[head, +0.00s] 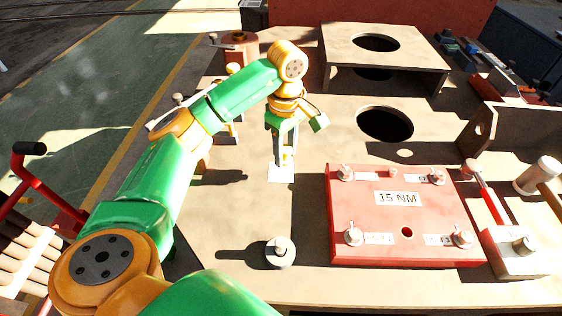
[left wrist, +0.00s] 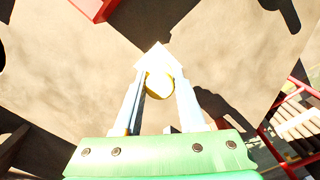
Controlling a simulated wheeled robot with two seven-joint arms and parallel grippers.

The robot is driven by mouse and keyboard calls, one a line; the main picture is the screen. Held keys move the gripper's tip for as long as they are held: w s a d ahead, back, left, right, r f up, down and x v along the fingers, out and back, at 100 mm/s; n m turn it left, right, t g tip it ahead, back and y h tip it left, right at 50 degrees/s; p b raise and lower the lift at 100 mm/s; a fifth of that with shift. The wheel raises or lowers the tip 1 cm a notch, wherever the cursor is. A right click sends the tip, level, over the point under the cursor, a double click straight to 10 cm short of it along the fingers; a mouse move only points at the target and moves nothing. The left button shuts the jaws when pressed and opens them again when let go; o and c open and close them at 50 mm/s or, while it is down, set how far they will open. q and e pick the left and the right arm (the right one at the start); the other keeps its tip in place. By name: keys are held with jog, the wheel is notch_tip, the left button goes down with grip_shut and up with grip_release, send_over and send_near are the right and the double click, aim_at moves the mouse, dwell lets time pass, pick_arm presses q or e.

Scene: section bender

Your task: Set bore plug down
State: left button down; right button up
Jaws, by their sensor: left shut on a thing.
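My left gripper (head: 283,162) points down over the tan plate (head: 240,200), above a small white square (head: 281,174) on it. In the left wrist view, the gripper (left wrist: 160,88) is shut on a rounded yellowish piece (left wrist: 159,86), which I take to be the bore plug. The white square (left wrist: 157,57) shows just beyond the plug. The plug's lower end and any gap beneath it cannot be made out. In the head view the fingers largely hide the plug. My right gripper is not in view.
A red block (head: 400,245) marked 15 NM, with several pegs, stands to the right. A grey round base with a knob (head: 280,251) stands nearer. A large hole (head: 385,123) and a raised bridge (head: 385,58) lie behind. Bare plate surrounds the white square.

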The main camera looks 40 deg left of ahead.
pick_arm(q)
jog(key=f, duration=0.1)
jog(key=a+f, duration=0.1)
jog(key=f, duration=0.2)
jog(key=shift+w+a+f+p, duration=0.3)
jog(key=shift+f, duration=0.4)
jog(key=shift+c, duration=2.4)
grip_release()
jog(key=shift+r, duration=0.3)
notch_tip(320, 180, up, 12)
jog(key=shift+f+p, duration=0.1)
jog(key=shift+p, duration=0.55)
